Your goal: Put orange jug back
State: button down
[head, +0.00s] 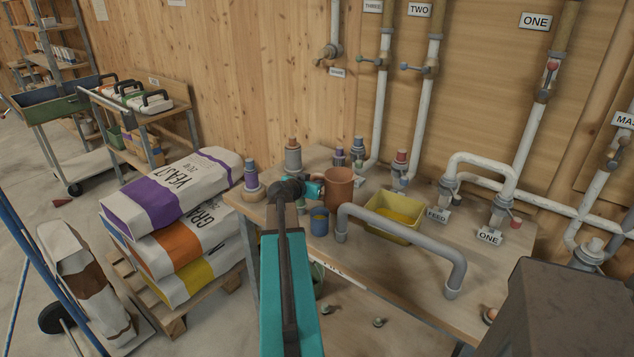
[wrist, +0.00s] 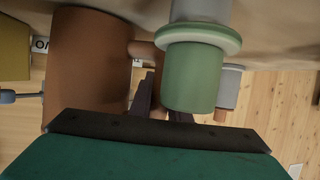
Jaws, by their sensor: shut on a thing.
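The orange jug (head: 339,188) is a brownish-orange cylinder, upright at the wooden workbench (head: 405,290), left of the yellow tray. My gripper (head: 321,190) reaches it from the left and is shut on its handle side. In the wrist view the jug (wrist: 90,65) fills the left, and its handle runs between the dark fingers of my gripper (wrist: 160,100). I cannot tell whether the jug's base touches the bench.
A blue cup (head: 319,222) stands just in front of the jug. A grey bent pipe (head: 405,235) arches over the bench, near the yellow tray (head: 395,213). Bottles (head: 293,157) stand behind my gripper. Feed sacks (head: 170,190) are stacked at the left.

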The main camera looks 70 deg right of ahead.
jog(key=shift+f, duration=0.15)
jog(key=c, duration=1.7)
grip_release()
jog(key=shift+o, duration=0.2)
jog(key=shift+r, duration=0.25)
jog(key=shift+a, duration=0.3)
jog(key=b+v, duration=0.2)
jog(key=v, duration=0.8)
jog(key=shift+a+r+b, duration=0.3)
jog(key=shift+a, duration=0.3)
